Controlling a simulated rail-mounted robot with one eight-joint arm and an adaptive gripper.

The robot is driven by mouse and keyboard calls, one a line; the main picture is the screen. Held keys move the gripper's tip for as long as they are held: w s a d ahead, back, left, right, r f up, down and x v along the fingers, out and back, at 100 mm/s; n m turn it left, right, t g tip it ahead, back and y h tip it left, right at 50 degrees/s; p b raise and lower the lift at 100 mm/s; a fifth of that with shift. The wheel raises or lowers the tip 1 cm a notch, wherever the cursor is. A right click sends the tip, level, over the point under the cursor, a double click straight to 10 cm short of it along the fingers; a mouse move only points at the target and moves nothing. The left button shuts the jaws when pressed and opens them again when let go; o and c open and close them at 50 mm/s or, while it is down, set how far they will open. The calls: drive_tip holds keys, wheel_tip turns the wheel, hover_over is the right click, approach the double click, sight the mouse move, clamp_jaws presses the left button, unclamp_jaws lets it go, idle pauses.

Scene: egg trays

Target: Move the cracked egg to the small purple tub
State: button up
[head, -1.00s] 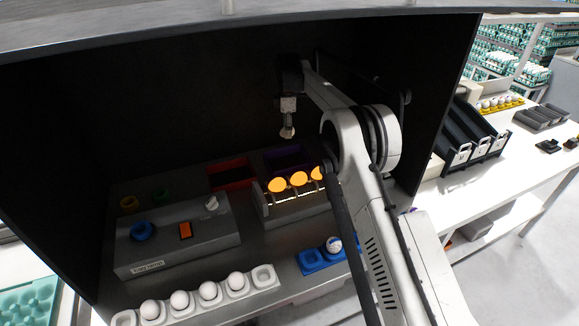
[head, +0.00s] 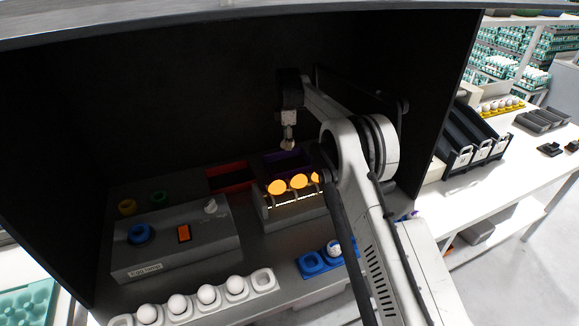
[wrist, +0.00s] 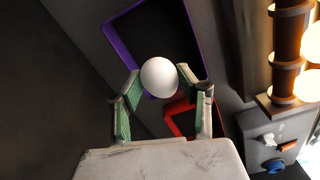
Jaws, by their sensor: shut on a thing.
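My gripper (head: 288,142) is shut on a white egg (head: 288,147), held in the air in front of the dark back wall. In the wrist view the egg (wrist: 158,76) sits between the two green-padded fingertips (wrist: 158,80); no crack can be made out. The purple tub (wrist: 122,44) is an open, dark-floored box with a purple rim, below the egg in the wrist view. In the head view the purple tub (head: 269,158) lies just under the egg, behind the lit egg row. The egg is apart from the tub, as far as I can see.
A red tub (head: 229,187) stands left of the purple one. A candling rack with several glowing orange eggs (head: 298,181) stands in front. A grey lamp box (head: 165,260), a white egg tray (head: 263,281) and a blue holder (head: 312,265) lie nearer. Dark walls close in the sides.

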sight(288, 167)
drive_tip(key=shift+f, duration=0.2)
drive_tip(key=shift+f+b, duration=0.85)
drive_tip(key=shift+f, duration=0.4)
drive_tip(key=shift+f+b, duration=1.7)
drive_tip(key=shift+f, duration=1.1)
idle(1.8)
drive_tip(key=o, duration=0.7)
drive_tip(key=shift+o, duration=0.2)
